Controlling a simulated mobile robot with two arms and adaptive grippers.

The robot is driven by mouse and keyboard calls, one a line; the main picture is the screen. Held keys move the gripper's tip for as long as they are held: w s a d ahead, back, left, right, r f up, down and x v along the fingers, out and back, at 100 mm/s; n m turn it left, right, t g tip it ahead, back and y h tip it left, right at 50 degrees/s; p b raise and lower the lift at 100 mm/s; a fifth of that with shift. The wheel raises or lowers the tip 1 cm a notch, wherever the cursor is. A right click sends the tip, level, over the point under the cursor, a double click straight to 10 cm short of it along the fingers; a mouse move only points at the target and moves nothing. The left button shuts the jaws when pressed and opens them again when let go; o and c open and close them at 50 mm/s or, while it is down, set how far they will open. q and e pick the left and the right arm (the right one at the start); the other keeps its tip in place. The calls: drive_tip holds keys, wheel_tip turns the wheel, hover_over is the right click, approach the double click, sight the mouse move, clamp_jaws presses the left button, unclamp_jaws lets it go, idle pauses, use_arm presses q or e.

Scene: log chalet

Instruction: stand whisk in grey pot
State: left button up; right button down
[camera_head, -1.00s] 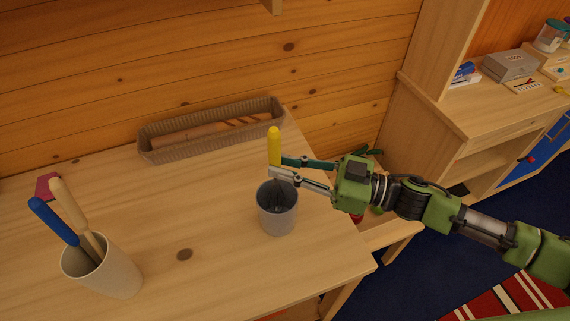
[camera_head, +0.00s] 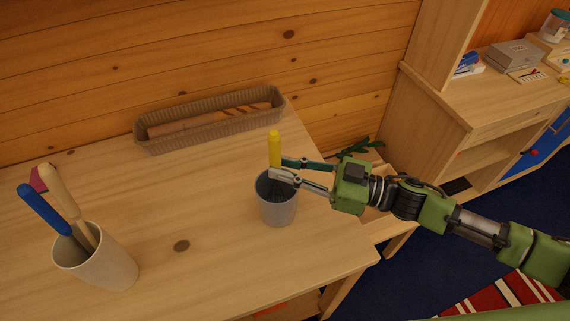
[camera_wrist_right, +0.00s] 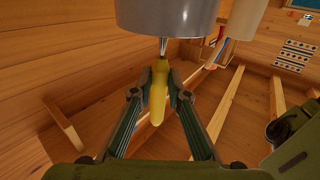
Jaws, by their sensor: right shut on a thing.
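The whisk has a yellow handle (camera_head: 275,146) that stands nearly upright over the grey pot (camera_head: 278,208). My right gripper (camera_head: 279,169) is shut on the whisk's handle, just above the pot's rim. The whisk's lower part goes down into the pot's mouth and is mostly hidden. In the right wrist view, the yellow handle (camera_wrist_right: 158,98) is between the two fingers, and its metal shaft runs to the grey pot (camera_wrist_right: 168,14) at the top edge. My left gripper is not in view.
A cream pot (camera_head: 105,266) with blue-handled and wooden-handled utensils stands at the front left. A long basket (camera_head: 160,147) with a rolling pin lies by the log wall. The table (camera_head: 205,195) is clear between them. Its right edge is close to the grey pot.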

drive_tip(key=c, duration=1.9)
unclamp_jaws()
drive_tip(key=v, duration=1.2)
drive_tip(key=shift+f, duration=0.1)
